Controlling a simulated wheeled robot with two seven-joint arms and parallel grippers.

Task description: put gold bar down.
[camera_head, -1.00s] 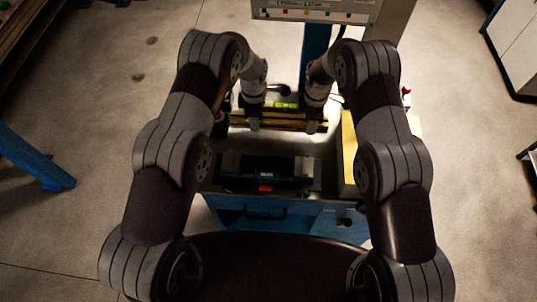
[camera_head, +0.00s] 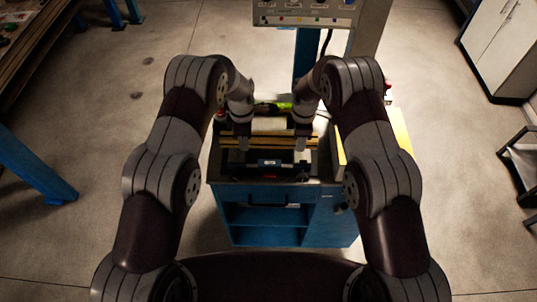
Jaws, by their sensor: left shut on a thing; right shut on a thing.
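The gold bar (camera_head: 270,141) is a long, thin bar lying left to right across the top of the blue cabinet, behind a black case (camera_head: 283,164). My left gripper (camera_head: 243,143) is shut on the bar near its left part. My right gripper (camera_head: 302,143) is shut on it near its right part. The bar looks level. Whether it touches the surface or hangs just above it cannot be told from this view. The fingertips are small and dark.
The blue cabinet (camera_head: 268,236) has open shelves at the front. A yellow panel (camera_head: 401,130) stands at its right side. A green object (camera_head: 284,106) lies behind the bar. A control panel (camera_head: 305,14) rises at the back.

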